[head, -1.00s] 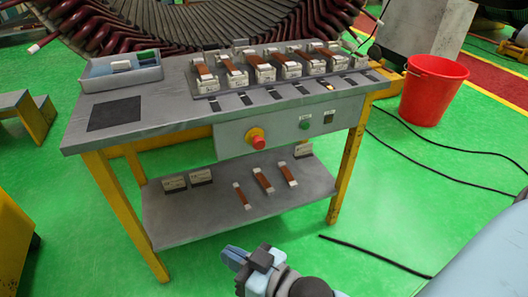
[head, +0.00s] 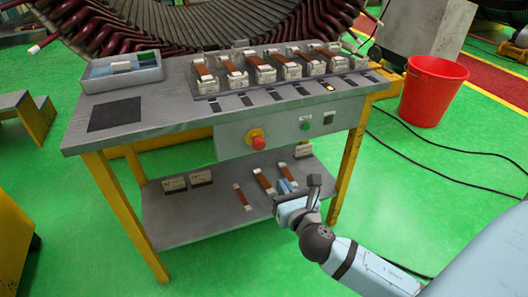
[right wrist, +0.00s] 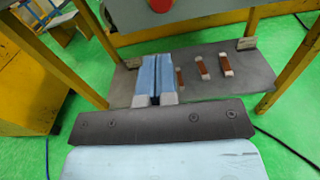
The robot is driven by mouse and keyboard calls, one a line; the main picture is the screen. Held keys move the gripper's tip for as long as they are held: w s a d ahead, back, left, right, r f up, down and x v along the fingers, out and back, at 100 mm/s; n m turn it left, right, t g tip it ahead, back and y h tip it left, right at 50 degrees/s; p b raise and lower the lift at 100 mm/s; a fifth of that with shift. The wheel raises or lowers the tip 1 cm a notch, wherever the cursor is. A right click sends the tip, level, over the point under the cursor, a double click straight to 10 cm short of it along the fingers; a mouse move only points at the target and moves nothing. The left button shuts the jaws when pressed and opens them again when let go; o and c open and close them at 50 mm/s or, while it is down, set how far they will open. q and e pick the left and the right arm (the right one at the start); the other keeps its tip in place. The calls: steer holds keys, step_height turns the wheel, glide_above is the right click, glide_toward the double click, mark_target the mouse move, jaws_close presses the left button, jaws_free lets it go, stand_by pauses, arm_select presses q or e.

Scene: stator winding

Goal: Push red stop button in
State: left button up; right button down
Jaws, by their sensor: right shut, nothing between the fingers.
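The red stop button (head: 259,143) sits on a yellow base on the grey front panel (head: 231,143) under the table top. It also shows in the right wrist view (right wrist: 160,4), cut off by the top edge. My right gripper (head: 285,185) is in front of the table, lower than the button and to its right in the head view. In the right wrist view its blue fingers (right wrist: 155,75) are together with nothing between them, and the button is above and beyond their tips. The gripper does not touch the button. My left gripper is not in view.
A green button (head: 305,126) and a dark switch (head: 329,118) are right of the red button. The lower shelf (head: 217,218) holds several brown-wrapped pieces. A red bucket (head: 432,92) stands at right, with black cables on the green floor.

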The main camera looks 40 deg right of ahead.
steer(key=shift+w+d+r+n, duration=0.1)
steer(key=shift+d+r+n, duration=0.1)
steer(key=shift+n, duration=0.1)
steer(key=shift+f, duration=0.1)
steer(key=b, duration=0.2)
glide_toward(261, 147)
steer(key=b+x, duration=0.1)
steer(key=x, duration=0.5)
steer(key=shift+w, duration=0.1)
steer(key=shift+w+d, duration=0.15)
steer(key=shift+w, duration=0.5)
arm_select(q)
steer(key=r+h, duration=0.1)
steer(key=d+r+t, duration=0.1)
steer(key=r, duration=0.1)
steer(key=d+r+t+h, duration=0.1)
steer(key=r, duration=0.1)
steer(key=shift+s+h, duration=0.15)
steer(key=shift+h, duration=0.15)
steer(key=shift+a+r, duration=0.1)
